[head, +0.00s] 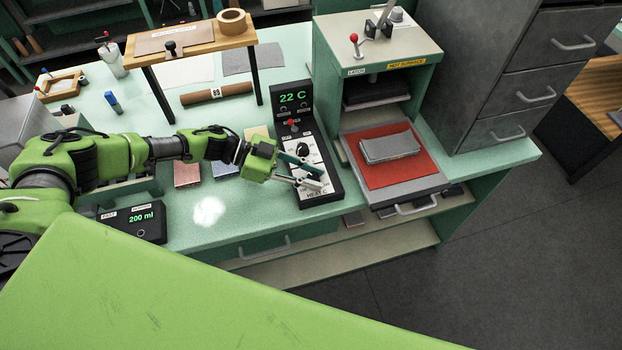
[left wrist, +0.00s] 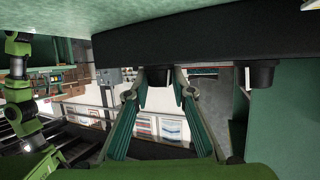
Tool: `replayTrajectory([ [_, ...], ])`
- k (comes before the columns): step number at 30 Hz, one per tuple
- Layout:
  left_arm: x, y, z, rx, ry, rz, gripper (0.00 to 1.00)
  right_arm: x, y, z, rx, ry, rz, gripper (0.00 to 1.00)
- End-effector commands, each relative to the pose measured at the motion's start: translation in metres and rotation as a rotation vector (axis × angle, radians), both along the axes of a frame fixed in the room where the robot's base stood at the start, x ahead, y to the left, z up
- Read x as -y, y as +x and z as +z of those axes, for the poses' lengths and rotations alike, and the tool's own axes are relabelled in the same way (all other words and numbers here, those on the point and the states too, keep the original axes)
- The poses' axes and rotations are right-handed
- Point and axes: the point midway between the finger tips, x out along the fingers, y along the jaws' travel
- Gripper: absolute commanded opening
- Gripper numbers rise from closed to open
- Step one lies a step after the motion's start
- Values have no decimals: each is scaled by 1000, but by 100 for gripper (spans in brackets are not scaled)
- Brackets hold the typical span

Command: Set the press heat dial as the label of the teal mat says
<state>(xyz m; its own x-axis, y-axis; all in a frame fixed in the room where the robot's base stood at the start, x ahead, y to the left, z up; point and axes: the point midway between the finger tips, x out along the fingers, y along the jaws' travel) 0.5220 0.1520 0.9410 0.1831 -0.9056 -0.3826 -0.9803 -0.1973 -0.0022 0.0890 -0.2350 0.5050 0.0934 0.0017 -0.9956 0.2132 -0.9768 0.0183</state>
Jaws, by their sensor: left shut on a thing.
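The press control box (head: 334,193) stands on the bench left of the press, its green display (head: 293,97) reading 22 C. An upper knob (head: 302,150) on its white face is uncovered. My left gripper (head: 318,177) is at the lower face, above a label that seems to read HEAT C. In the left wrist view its fingers (left wrist: 159,88) close around a dark knob (left wrist: 158,99), apparently the heat dial. The fingers hide the dial's setting in the head view. I cannot make out a teal mat or its label. My right gripper is not in view.
The press (head: 335,35) has a red pad (head: 376,178) on its pulled-out tray, with a folded grey piece (head: 391,147) on it. A 200 ml box (head: 152,229) stands at the front left. A wooden stand (head: 200,43) and a brown roll (head: 217,93) are behind.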

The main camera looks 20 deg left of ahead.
Motion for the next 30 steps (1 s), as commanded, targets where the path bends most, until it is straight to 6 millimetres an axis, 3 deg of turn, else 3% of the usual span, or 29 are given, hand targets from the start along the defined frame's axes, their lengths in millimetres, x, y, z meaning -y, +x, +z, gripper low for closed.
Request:
replayTrajectory([
  [20, 4, -3, -2, -3, -1, -70, 1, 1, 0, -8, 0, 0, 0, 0],
  [21, 4, -3, -2, -3, -2, -70, 28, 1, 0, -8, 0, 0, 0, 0],
  [23, 4, -3, -2, -3, -2, -70, 40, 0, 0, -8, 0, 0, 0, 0],
  [30, 2, -2, -1, -2, -2, -67, 40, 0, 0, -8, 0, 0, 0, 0],
])
